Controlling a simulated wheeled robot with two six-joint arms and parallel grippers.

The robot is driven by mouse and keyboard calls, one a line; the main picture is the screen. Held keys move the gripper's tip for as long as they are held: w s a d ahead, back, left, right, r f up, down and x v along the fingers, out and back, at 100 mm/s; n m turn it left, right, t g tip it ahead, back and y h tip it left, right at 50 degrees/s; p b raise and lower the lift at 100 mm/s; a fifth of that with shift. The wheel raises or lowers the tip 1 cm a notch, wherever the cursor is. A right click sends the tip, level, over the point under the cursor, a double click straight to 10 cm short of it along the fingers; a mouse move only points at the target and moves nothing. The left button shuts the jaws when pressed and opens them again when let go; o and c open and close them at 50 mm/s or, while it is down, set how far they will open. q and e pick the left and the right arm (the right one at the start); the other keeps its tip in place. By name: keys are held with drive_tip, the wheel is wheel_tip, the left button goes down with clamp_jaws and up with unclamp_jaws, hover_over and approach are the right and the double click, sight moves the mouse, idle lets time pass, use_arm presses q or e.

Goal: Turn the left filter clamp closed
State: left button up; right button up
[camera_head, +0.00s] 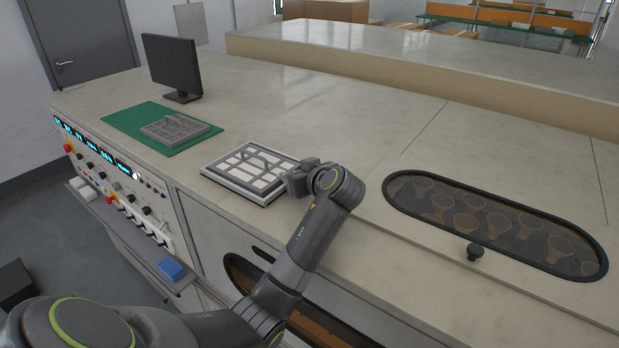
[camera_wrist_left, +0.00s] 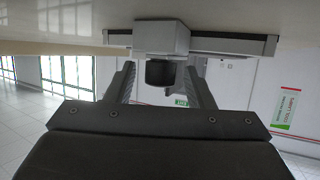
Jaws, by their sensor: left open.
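My left gripper (camera_head: 297,180) is at the right end of a grey framed filter panel (camera_head: 232,180) lying on the counter. In the left wrist view my left gripper (camera_wrist_left: 161,80) is open, one finger on each side of a light grey block (camera_wrist_left: 161,37) with a dark rounded end (camera_wrist_left: 160,73). This may be the clamp; its turn position cannot be told. A visible gap separates the dark end from the left finger; contact on the right is unclear. In the head view my wrist hides that part. My right gripper is not in view.
A second grey frame (camera_head: 174,129) lies on a green mat (camera_head: 128,120) near a black monitor (camera_head: 172,66). The counter between is clear. A control panel (camera_head: 100,175) is at the left.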

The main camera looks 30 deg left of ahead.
use_arm(q)
drive_tip(key=b+v, duration=0.6)
drive_tip(key=v, duration=1.1)
drive_tip(key=shift+f, duration=0.1)
